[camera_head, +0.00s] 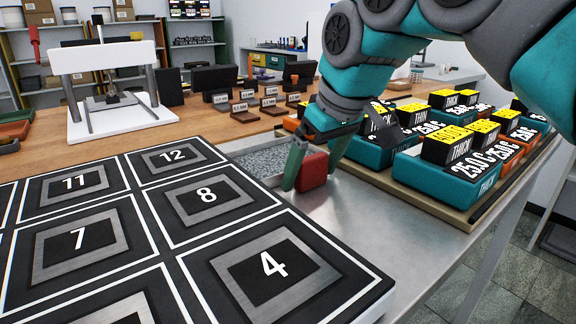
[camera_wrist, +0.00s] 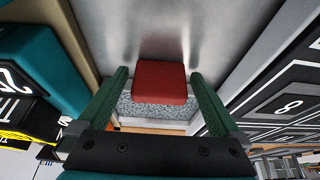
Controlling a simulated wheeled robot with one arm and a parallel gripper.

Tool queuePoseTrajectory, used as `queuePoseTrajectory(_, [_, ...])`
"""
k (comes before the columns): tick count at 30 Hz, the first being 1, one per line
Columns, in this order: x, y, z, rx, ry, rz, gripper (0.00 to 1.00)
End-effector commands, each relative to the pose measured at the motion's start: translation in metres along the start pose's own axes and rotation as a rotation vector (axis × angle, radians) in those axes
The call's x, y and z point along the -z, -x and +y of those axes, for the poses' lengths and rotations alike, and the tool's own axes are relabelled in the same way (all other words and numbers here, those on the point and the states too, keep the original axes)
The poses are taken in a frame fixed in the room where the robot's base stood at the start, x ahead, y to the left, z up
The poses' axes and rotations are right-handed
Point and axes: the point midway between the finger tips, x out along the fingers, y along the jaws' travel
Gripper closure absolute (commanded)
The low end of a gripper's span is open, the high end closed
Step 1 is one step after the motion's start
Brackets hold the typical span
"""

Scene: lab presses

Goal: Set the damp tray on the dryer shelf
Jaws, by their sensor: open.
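A shallow tray (camera_head: 262,158) with a grey speckled filling and a pale rim lies on the metal bench beside the numbered board; it appears to be the damp tray. A red block (camera_head: 313,172), perhaps its handle, stands at its near end. My gripper (camera_head: 312,160) is open and points down, its green fingers on either side of the red block. In the wrist view the red block (camera_wrist: 160,82) sits between the fingers with gaps at both sides, and the speckled filling (camera_wrist: 125,107) shows behind it. I cannot identify the dryer shelf.
The black board (camera_head: 130,197) with numbered squares fills the left front. A rack (camera_head: 440,205) of teal and orange labelled blocks stands close on the right. A white press (camera_head: 110,75) and small labelled stands (camera_head: 245,115) are behind. Bare metal bench (camera_head: 375,215) lies in front of the gripper.

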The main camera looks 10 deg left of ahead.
Motion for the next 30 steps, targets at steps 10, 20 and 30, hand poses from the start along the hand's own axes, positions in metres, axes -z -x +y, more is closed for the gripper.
queuePoseTrajectory(10, [-0.0001,0.0001,0.0001,0.000,0.000,-0.001,0.21])
queuePoseTrajectory(20, [-0.0002,0.0002,0.0002,0.000,0.000,-0.001,0.58])
queuePoseTrajectory(30, [-0.0002,0.0003,0.0001,0.000,0.000,-0.001,0.97])
